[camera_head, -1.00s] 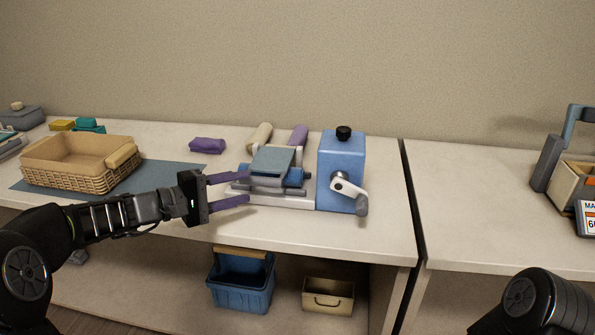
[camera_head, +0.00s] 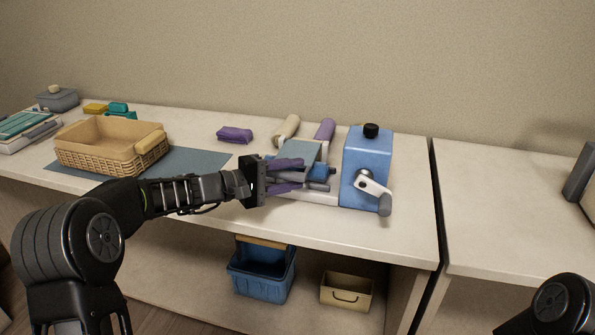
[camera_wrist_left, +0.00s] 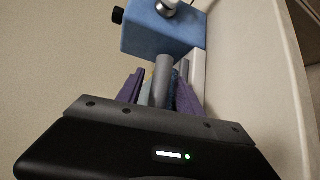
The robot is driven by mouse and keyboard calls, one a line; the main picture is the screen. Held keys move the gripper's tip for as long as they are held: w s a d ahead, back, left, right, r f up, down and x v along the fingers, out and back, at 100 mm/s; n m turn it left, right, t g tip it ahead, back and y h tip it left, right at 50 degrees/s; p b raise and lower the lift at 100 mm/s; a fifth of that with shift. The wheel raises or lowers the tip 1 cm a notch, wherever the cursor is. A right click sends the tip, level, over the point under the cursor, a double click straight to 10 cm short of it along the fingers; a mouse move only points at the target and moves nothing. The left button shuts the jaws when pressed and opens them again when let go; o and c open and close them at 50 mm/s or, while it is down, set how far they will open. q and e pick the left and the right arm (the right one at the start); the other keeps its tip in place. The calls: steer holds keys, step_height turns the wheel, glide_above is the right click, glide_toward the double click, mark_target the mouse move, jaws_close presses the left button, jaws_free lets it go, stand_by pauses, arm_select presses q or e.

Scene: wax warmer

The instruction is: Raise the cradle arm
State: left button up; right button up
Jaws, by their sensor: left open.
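The wax warmer stands on the counter, with a blue box (camera_head: 367,165) that has a black knob on top and a grey-white crank (camera_head: 374,190) on its front. To its left is the cradle, with a grey-teal plate (camera_head: 297,152) over a pale base. My left gripper (camera_head: 296,175) is open at the cradle's left front, its purple fingers overlapping the cradle parts. In the left wrist view a grey bar (camera_wrist_left: 162,80) lies between the two purple fingers, and the blue box is beyond. Contact cannot be told. Only part of my right arm shows, at bottom right; its gripper is out of view.
A wicker basket (camera_head: 85,160) sits on a blue-grey mat at left. A purple bundle (camera_head: 234,134) and two rolls lie behind the cradle. A blue bin (camera_head: 262,284) and a cream box (camera_head: 346,292) are on the lower shelf. The right counter is mostly clear.

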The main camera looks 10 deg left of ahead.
arm_select(q)
steer(key=shift+x, duration=0.8)
jaws_close()
stand_by(0.9)
